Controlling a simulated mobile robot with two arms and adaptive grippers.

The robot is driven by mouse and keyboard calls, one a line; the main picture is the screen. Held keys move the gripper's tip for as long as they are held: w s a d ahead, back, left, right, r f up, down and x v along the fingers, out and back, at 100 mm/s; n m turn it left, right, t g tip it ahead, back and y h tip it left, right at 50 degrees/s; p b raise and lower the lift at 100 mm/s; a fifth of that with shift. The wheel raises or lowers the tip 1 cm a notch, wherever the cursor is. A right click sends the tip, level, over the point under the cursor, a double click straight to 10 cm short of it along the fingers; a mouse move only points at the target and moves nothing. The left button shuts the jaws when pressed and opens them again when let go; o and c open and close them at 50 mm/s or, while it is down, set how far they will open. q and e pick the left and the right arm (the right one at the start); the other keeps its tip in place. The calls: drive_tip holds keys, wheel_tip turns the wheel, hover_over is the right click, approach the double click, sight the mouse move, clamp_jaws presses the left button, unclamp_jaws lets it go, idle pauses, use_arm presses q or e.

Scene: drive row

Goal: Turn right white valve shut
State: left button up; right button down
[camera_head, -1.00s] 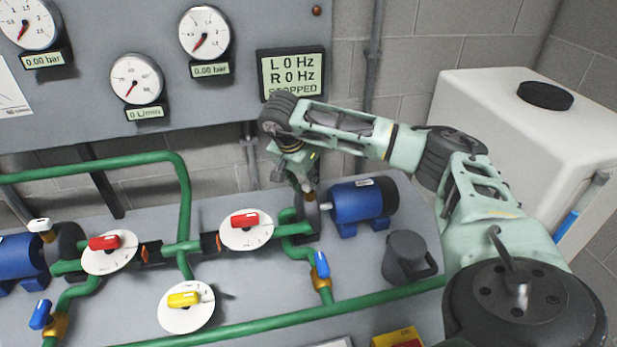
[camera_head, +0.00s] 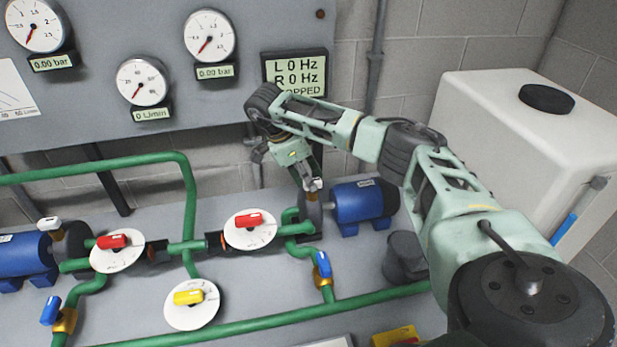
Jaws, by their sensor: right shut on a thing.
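The right white valve (camera_head: 314,185) is a small white handle on top of the right pump, just left of the right blue motor. My right gripper (camera_head: 312,182) reaches down onto it from above and is shut on it, hiding most of the handle. The left white valve (camera_head: 48,223) sits on the left pump at the far left, apart from my arm. My left gripper is not in view.
Red handles (camera_head: 113,241) and (camera_head: 249,220), a yellow handle (camera_head: 188,297) and a blue handle (camera_head: 323,264) sit on green pipes. A display (camera_head: 294,75) behind my arm reads 0 Hz for both pumps. A white tank (camera_head: 520,130) stands right.

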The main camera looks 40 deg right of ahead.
drive_tip(key=shift+w, duration=0.1)
idle(0.5)
drive_tip(key=c, duration=1.6)
unclamp_jaws()
drive_tip(key=shift+o, duration=0.2)
drive_tip(key=v, duration=1.2)
